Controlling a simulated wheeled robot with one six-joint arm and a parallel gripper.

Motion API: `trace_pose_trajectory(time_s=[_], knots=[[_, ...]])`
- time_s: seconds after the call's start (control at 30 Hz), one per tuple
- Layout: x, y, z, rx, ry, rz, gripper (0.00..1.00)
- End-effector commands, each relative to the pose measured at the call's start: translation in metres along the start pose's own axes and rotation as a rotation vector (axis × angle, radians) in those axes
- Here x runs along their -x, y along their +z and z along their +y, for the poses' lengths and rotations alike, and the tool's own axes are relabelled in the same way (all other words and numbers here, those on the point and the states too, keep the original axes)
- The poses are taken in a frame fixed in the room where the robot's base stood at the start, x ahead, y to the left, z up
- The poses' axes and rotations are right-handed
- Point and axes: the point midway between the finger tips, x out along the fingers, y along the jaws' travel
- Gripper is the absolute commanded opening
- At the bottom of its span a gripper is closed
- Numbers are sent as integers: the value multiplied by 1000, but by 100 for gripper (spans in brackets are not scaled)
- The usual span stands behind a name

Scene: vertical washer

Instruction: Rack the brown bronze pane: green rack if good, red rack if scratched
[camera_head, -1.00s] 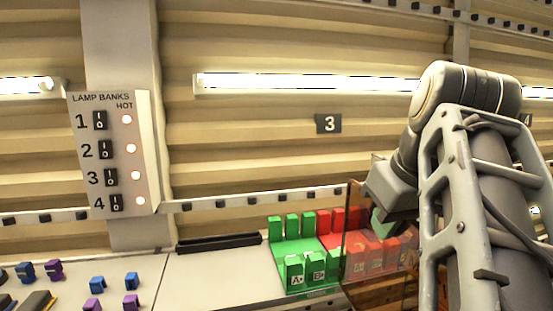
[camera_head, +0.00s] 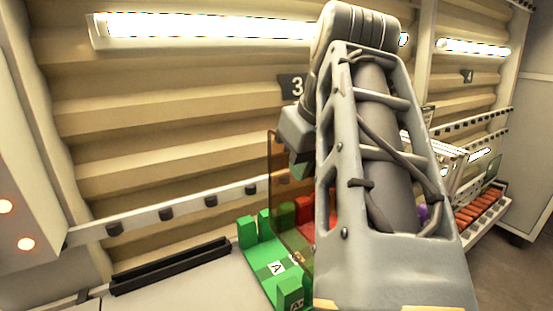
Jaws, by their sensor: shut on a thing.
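The brown bronze pane (camera_head: 278,185) hangs upright and see-through from my gripper (camera_head: 298,160), which is shut on its upper part; my arm covers much of both. Whether the pane is scratched cannot be told from here. The green rack (camera_head: 262,262), with a label A and upright green posts, stands on the counter below and left of the pane. The red rack (camera_head: 305,212) shows only in part, behind the pane and my arm. Whether the pane touches either rack cannot be told.
A black slotted bar (camera_head: 170,268) lies on the counter left of the green rack. A wall rail (camera_head: 170,213) with black clips runs behind. A stand with brown-red rows (camera_head: 480,210) is at the right. The counter's front left is clear.

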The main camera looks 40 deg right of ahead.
Motion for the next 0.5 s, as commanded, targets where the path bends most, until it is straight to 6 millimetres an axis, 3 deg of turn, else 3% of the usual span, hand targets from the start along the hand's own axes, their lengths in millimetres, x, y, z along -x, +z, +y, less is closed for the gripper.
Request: trace_pose_trajectory(time_s=[0.5], knots=[[-17,-37,1,0,1,2,0]])
